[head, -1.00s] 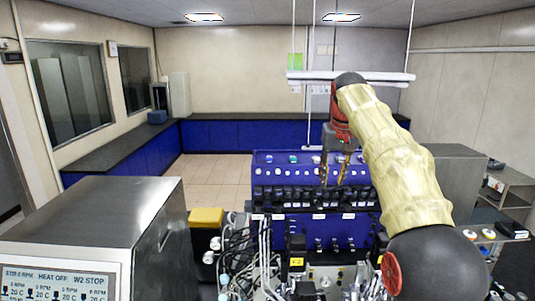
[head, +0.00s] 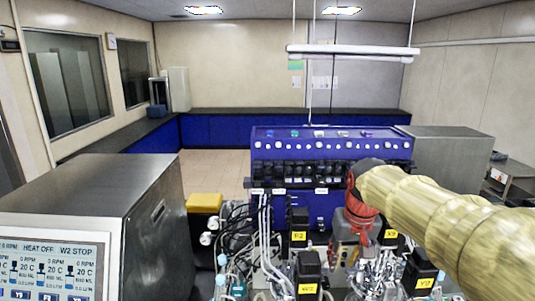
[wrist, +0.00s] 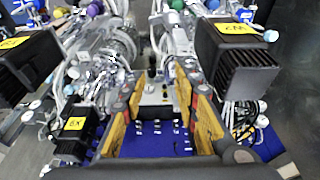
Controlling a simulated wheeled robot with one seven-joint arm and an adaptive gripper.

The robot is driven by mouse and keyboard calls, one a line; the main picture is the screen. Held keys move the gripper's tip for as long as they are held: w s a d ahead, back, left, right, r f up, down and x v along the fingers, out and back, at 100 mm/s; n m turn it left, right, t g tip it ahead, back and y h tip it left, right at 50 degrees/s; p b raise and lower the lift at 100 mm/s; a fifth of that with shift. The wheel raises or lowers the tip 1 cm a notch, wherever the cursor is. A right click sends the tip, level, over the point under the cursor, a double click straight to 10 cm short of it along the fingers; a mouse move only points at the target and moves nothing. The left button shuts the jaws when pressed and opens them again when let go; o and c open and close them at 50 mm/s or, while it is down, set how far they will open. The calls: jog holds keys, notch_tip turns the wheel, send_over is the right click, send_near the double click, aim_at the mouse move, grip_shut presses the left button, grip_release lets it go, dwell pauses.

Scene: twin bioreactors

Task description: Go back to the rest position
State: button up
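My gripper (wrist: 158,95) shows in the wrist view with its two yellow-faced fingers apart and nothing held between them. In the head view my gripper (head: 345,262) hangs low, pointing down among the bioreactor equipment in front of the blue control unit (head: 277,180). My arm, in a pale yellow cover, reaches in from the right edge. In the wrist view black motor blocks with yellow labels stand on both sides, one at the right (wrist: 236,62) and one at the left (wrist: 78,130). Whether the fingers touch anything is unclear.
A steel cabinet (head: 110,195) with a display screen (head: 50,270) stands at the left. Tubes, cables and glassware crowd the near middle. Another grey cabinet (head: 450,165) stands behind at the right. The tiled floor (head: 215,165) behind the equipment is clear.

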jog(key=s+f+t+b, duration=0.2)
jog(key=s+f+b, duration=2)
jog(key=f, duration=0.7)
jog(key=s, duration=0.3)
jog(key=shift+s+f, duration=0.15)
